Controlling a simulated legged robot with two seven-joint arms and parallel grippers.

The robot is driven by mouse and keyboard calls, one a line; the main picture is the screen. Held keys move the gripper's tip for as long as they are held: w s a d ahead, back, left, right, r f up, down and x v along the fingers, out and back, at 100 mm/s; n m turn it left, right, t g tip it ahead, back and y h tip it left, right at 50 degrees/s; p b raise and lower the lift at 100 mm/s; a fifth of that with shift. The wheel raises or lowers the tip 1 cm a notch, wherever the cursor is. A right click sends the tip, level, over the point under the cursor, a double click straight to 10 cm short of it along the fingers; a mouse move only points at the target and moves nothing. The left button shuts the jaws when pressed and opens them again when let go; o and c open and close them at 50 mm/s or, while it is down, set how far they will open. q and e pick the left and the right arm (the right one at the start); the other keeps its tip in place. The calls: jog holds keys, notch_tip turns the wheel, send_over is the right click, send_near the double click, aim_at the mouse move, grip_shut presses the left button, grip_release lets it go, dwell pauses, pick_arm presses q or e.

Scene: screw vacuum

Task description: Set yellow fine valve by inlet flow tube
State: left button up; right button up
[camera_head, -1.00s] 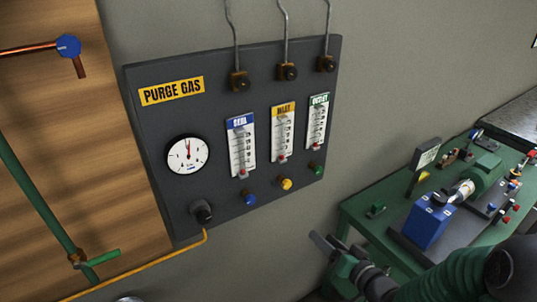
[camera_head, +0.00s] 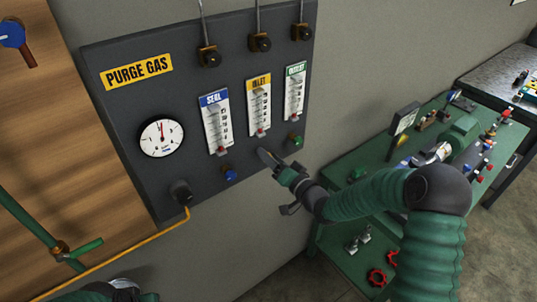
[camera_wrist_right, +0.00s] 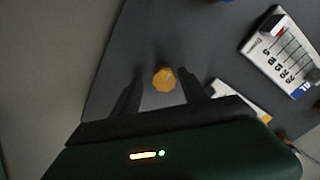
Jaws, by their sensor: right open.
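The yellow fine valve is a small knob (camera_wrist_right: 164,79) on the dark purge gas panel (camera_head: 130,105). It shows in the right wrist view between the two fingers of my right gripper (camera_wrist_right: 160,88), which are apart on either side; contact is not visible. In the head view my right gripper (camera_head: 267,158) is at the panel's lower edge, below the inlet flow tube (camera_head: 258,105), and hides the yellow knob. The inlet tube has a yellow label and a red float near its bottom. In the wrist view the gripper covers most of that tube (camera_wrist_right: 240,97). My left gripper is not in view.
A blue knob (camera_head: 229,173) and a green knob (camera_head: 295,141) flank the gripper. The seal tube (camera_head: 217,123) and outlet tube (camera_head: 295,90) stand either side of the inlet tube. A green bench (camera_head: 340,225) with equipment stands at the right.

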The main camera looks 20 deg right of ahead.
jog(key=shift+w+a+r, duration=0.1)
jog(key=shift+w+a, duration=0.1)
jog(key=shift+a, duration=0.2)
jog(key=shift+w+a, duration=0.15)
jog(key=shift+a, duration=0.1)
jog(key=shift+c, duration=1.3)
jog(key=shift+d, duration=0.15)
jog(key=c, duration=0.7)
grip_shut()
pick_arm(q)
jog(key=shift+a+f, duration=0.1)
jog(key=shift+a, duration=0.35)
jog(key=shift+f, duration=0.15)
